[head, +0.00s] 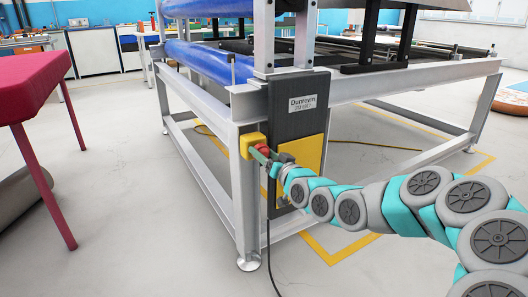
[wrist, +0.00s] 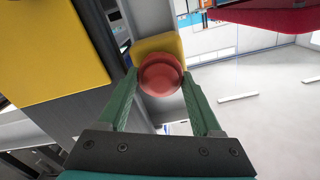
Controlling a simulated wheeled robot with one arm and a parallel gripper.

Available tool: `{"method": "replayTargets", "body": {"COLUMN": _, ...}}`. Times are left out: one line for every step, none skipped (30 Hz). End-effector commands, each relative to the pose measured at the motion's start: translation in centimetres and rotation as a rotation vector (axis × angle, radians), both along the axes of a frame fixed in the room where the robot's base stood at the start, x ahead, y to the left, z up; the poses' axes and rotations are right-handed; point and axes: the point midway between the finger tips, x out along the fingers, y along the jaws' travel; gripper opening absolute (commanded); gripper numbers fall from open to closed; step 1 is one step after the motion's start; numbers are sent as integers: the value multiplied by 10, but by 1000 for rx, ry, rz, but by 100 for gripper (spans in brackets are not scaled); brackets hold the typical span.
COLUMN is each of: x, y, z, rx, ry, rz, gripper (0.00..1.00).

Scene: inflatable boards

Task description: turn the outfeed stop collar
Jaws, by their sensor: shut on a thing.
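The outfeed stop collar is a round red knob (wrist: 161,74) on a yellow box (wrist: 157,45). In the head view the red collar (head: 263,149) shows only in part, behind my fingers, and the yellow box (head: 247,145) is fixed to the front leg of the machine frame. My gripper (wrist: 160,88) has one green finger on each side of the collar and is shut on it. In the head view my gripper (head: 263,154) reaches the collar from the right. The collar's front face is plain, with no mark that I can make out.
A dark grey cabinet (head: 298,107) with a yellow panel (head: 308,155) stands right beside the collar. The machine's grey frame (head: 418,82) carries blue rollers (head: 200,62). A red-topped table (head: 30,84) stands at left. A black cable hangs below. The floor between table and frame is clear.

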Motion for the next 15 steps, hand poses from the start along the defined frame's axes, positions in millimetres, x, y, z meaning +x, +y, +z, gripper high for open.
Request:
{"method": "replayTargets", "body": {"x": 0, "y": 0, "z": 1, "rx": 11, "ry": 5, "rz": 0, "gripper": 10}}
{"method": "replayTargets", "body": {"x": 0, "y": 0, "z": 1, "rx": 16, "ry": 8, "rz": 0, "gripper": 10}}
{"method": "replayTargets", "body": {"x": 0, "y": 0, "z": 1, "rx": 23, "ry": 13, "rz": 0, "gripper": 10}}
{"method": "replayTargets", "body": {"x": 0, "y": 0, "z": 1, "rx": 26, "ry": 15, "rz": 0, "gripper": 10}}
{"method": "replayTargets", "body": {"x": 0, "y": 0, "z": 1, "rx": 29, "ry": 17, "rz": 0, "gripper": 10}}
{"method": "replayTargets", "body": {"x": 0, "y": 0, "z": 1, "rx": 32, "ry": 19, "rz": 0, "gripper": 10}}
{"method": "replayTargets", "body": {"x": 0, "y": 0, "z": 1, "rx": 33, "ry": 19, "rz": 0, "gripper": 10}}
{"method": "replayTargets", "body": {"x": 0, "y": 0, "z": 1, "rx": 34, "ry": 20, "rz": 0, "gripper": 10}}
{"method": "replayTargets", "body": {"x": 0, "y": 0, "z": 1, "rx": 34, "ry": 21, "rz": 0, "gripper": 10}}
{"method": "replayTargets", "body": {"x": 0, "y": 0, "z": 1, "rx": 34, "ry": 21, "rz": 0, "gripper": 10}}
{"method": "replayTargets", "body": {"x": 0, "y": 0, "z": 1, "rx": 34, "ry": 21, "rz": 0, "gripper": 10}}
{"method": "replayTargets", "body": {"x": 0, "y": 0, "z": 1, "rx": 34, "ry": 21, "rz": 0, "gripper": 10}}
{"method": "replayTargets", "body": {"x": 0, "y": 0, "z": 1, "rx": 34, "ry": 21, "rz": 0, "gripper": 10}}
{"method": "replayTargets", "body": {"x": 0, "y": 0, "z": 1, "rx": 34, "ry": 21, "rz": 0, "gripper": 10}}
{"method": "replayTargets", "body": {"x": 0, "y": 0, "z": 1, "rx": 34, "ry": 21, "rz": 0, "gripper": 10}}
